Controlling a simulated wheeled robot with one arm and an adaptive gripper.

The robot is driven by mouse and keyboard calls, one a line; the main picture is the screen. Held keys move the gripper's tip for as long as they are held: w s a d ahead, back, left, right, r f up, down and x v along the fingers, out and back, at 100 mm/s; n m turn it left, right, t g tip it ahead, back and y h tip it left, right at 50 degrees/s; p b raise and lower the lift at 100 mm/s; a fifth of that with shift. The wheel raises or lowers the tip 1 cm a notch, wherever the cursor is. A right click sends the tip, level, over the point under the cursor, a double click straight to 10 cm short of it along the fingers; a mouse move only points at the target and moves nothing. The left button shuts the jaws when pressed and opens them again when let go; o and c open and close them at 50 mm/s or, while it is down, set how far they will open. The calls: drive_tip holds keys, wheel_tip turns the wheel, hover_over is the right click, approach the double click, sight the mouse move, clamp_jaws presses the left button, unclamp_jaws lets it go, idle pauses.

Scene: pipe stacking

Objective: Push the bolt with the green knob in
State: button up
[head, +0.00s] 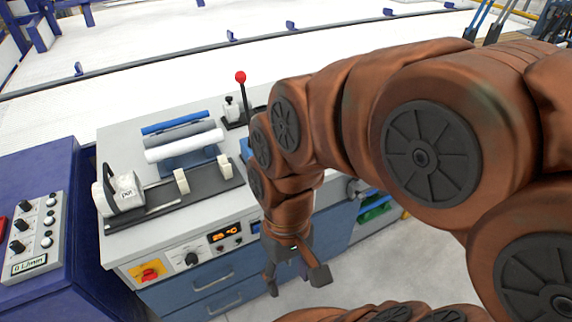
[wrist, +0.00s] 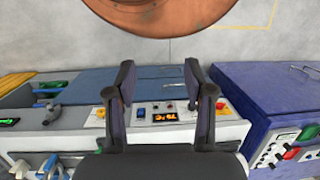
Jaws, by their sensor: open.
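My gripper (head: 297,277) hangs open and empty in front of the bench's blue drawers in the head view. In the wrist view its two fingers (wrist: 159,78) stand apart with nothing between them, in front of the bench's control panel. I cannot make out a bolt with a green knob for sure in either view. Green items (head: 375,210) lie in the bench's side, right of my arm. My arm hides part of the bench's right end.
The bench (head: 120,160) carries a clamp fixture (head: 118,190), a white pipe (head: 184,145), a blue pipe (head: 175,122) and a red-knobbed lever (head: 240,78). A blue cabinet (head: 55,180) with knobs stands at the left. Floor (head: 400,255) is clear at the lower right.

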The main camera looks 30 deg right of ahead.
drive_tip(key=w+a+f+m+t+y+b, duration=0.25)
drive_tip(key=w+m+y+b, duration=0.2)
drive_tip(key=w, duration=0.35)
drive_tip(key=w+a+f+m+t+y+b, duration=0.1)
drive_tip(key=w+a+f+m+y+b, duration=0.25)
drive_tip(key=w+m+y, duration=0.35)
drive_tip(key=w+d+f+m+t+h+b, duration=0.1)
drive_tip(key=w+d+f+m+t+b, duration=0.15)
drive_tip(key=w+d+m+t, duration=0.5)
drive_tip(key=w+d+f+m+t+b, duration=0.2)
drive_tip(key=w+d+f+m+t, duration=0.15)
drive_tip(key=w+d, duration=0.55)
drive_tip(key=d+f+m+t+h+b, duration=0.1)
drive_tip(key=d+f+m+t+h, duration=0.15)
drive_tip(key=d, duration=0.35)
drive_tip(key=s+d+f+m+t+h+b, duration=0.1)
drive_tip(key=d+f+m, duration=0.1)
drive_tip(key=d+m, duration=0.3)
drive_tip(key=d+f+m+t+h+b, duration=0.1)
drive_tip(key=d+f+m+h, duration=0.15)
drive_tip(key=d, duration=0.45)
drive_tip(key=shift+n, duration=0.35)
drive_tip(key=shift+a+p+x, duration=0.15)
drive_tip(key=shift+p+x, duration=0.1)
drive_tip(key=shift+x, duration=1.6)
drive_tip(key=shift+a+p+x, duration=0.15)
drive_tip(key=shift+p+x, duration=0.1)
drive_tip(key=shift+x, duration=1.65)
drive_tip(key=shift+s, duration=0.1)
